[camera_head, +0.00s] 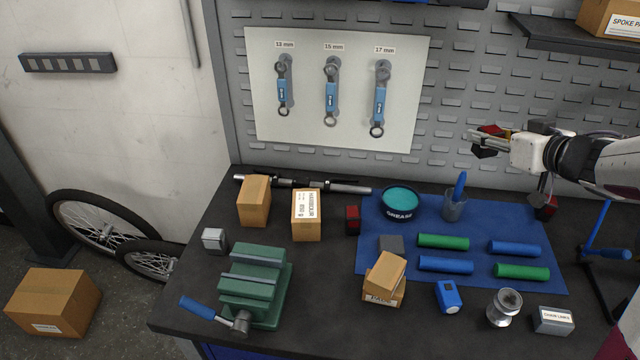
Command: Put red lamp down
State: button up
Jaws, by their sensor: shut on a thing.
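My gripper (488,141) is at the upper right, raised in front of the pegboard and well above the bench. It is shut on a small red and black lamp (491,130), partly hidden by the fingers. A second red lamp (353,219) with a dark body stands on the bench, left of the grease tub. Another red and black block (545,205) shows below my arm near the mat's right edge, partly hidden.
A blue mat (375,262) holds green and blue grips, a grease tub (401,202) and a cup (454,206) with a blue tool. Cardboard boxes (254,201) and a green vise (252,285) stand left. Bare bench (325,275) lies between vise and mat.

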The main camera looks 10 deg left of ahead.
jog(key=w+a+n+g+y, duration=0.1)
jog(key=w+a, duration=0.2)
jog(key=a, duration=1)
jog(key=w+a+n+y, duration=0.1)
jog(key=w+a, duration=0.2)
jog(key=a, duration=1.1)
jog(key=s+a+f+n+g+y, duration=0.1)
jog(key=s+a, duration=0.2)
jog(key=a, duration=1)
jog(key=s+a+n+g+y, duration=0.1)
jog(key=s+a, duration=0.3)
jog(key=a, duration=0.9)
jog(key=shift+w+d+f, duration=0.1)
jog(key=shift+d+f, duration=0.05)
jog(key=shift+f, duration=1.15)
jog(key=shift+d+f, duration=0.15)
jog(key=shift+f, duration=1.1)
jog(key=shift+f, duration=0.1)
jog(key=shift+f, duration=3.05)
